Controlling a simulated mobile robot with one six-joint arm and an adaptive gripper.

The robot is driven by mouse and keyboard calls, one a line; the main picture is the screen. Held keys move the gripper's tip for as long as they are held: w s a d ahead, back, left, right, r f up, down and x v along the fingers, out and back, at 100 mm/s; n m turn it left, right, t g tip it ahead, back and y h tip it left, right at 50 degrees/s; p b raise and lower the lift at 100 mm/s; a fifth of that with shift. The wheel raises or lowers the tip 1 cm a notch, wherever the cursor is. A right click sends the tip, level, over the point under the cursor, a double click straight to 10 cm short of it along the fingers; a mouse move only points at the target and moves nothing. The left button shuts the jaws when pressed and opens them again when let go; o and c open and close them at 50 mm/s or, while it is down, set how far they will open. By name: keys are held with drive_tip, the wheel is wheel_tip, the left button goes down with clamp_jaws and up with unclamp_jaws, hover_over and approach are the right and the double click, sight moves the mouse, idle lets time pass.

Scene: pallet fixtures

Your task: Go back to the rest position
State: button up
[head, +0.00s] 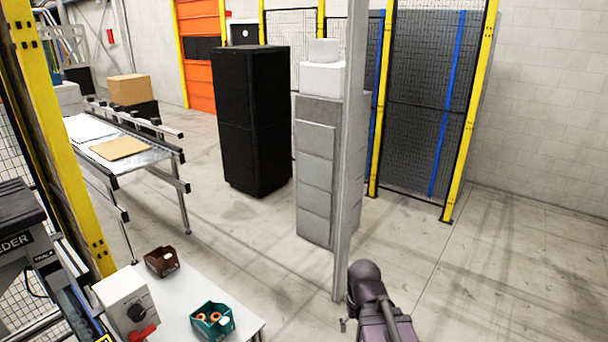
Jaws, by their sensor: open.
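A dark purple-grey part of my own arm (376,305) shows at the bottom of the head view, right of the centre. It rises in front of the bare floor, to the right of a grey post. The jaws of my gripper do not show in this view. No object is seen held. The task names no object of its own.
A white table (180,312) at the lower left carries a brown fixture (161,262), a teal fixture (212,321) with orange-brown rings, and a white switch box (126,301). A grey post (350,160) stands close to my arm. Open floor (500,280) lies to the right.

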wheel_tip(320, 180, down, 7)
drive_tip(key=b, duration=0.5)
drive_tip(key=shift+b, duration=0.4)
drive_tip(key=shift+r, duration=0.15)
idle(0.5)
